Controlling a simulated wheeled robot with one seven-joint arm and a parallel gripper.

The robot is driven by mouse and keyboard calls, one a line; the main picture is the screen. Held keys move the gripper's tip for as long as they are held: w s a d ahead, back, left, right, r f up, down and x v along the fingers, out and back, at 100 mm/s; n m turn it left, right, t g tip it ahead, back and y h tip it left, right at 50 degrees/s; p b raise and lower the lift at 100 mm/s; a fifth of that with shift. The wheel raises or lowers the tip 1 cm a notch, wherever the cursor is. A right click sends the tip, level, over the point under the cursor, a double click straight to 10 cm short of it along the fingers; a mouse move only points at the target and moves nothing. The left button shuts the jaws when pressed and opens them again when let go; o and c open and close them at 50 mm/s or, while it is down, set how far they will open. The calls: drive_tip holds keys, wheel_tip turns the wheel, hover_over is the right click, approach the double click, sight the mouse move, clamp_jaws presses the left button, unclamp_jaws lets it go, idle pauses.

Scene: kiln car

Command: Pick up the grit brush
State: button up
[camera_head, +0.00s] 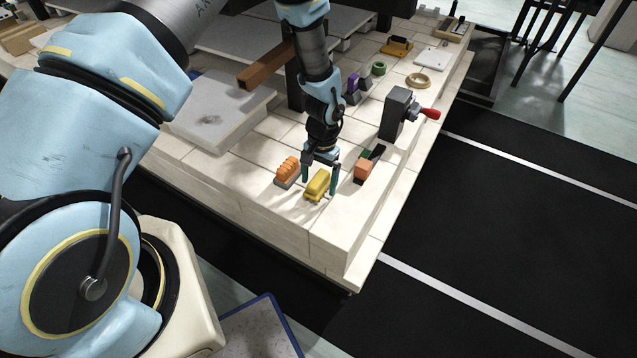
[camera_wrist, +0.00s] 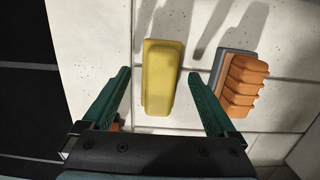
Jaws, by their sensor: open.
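A yellow block-shaped piece with a raised rounded top (camera_head: 318,184) lies on the pale brick deck near its front corner. It also shows in the wrist view (camera_wrist: 161,75), lengthwise between my fingers. An orange ridged piece on a grey base (camera_head: 287,171) lies just left of it in the head view, and to its right in the wrist view (camera_wrist: 243,85). No bristles show clearly, so I cannot tell for sure which piece is the grit brush. My gripper (camera_head: 319,175) is open and empty, pointing down over the yellow piece, with a gap on each side.
An orange block with black and green parts (camera_head: 364,172) lies close to the right of my gripper. A grey clamp-like device with a red handle (camera_head: 397,113) stands farther right. A pale slab (camera_head: 215,112) lies to the left. The deck's front edge is near.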

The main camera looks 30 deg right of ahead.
sight(319, 178)
drive_tip(key=shift+f, duration=0.65)
drive_tip(key=shift+c, duration=0.4)
clamp_jaws()
drive_tip(key=shift+r, duration=0.1)
wheel_tip(319, 178, up, 10)
drive_tip(key=shift+f+b, duration=0.1)
drive_tip(key=shift+b, duration=0.8)
drive_tip(key=c, duration=0.5)
unclamp_jaws()
drive_tip(key=c, duration=0.7)
